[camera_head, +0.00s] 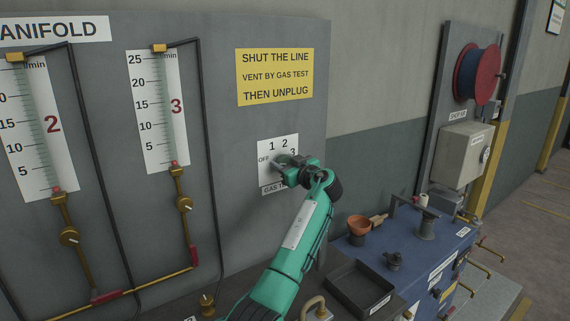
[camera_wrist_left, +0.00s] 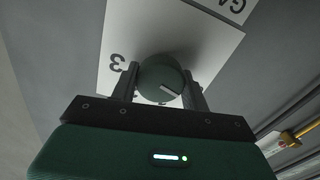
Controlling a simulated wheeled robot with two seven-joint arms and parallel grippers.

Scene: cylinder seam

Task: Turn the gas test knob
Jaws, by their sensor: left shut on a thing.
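The gas test knob (camera_wrist_left: 160,78) is a round dark green knob with a white mark on its face. It sits on a white dial plate (camera_head: 267,152) marked OFF, 1, 2 and 3, on the grey panel. My left gripper (camera_head: 286,163) is at the plate and shut on the knob, one finger on each side in the wrist view. In the head view the gripper hides most of the knob. In the wrist view the plate appears upside down, with the 3 at left; I cannot tell which number the white mark points at. My right gripper is not in view.
A yellow sign (camera_head: 275,76) is above the dial. Flow tubes (camera_head: 155,110) with brass valves and hoses are on the panel at left. A black tray (camera_head: 364,287) and a blue bench (camera_head: 435,262) with small items are below right. A hose reel (camera_head: 477,73) hangs at right.

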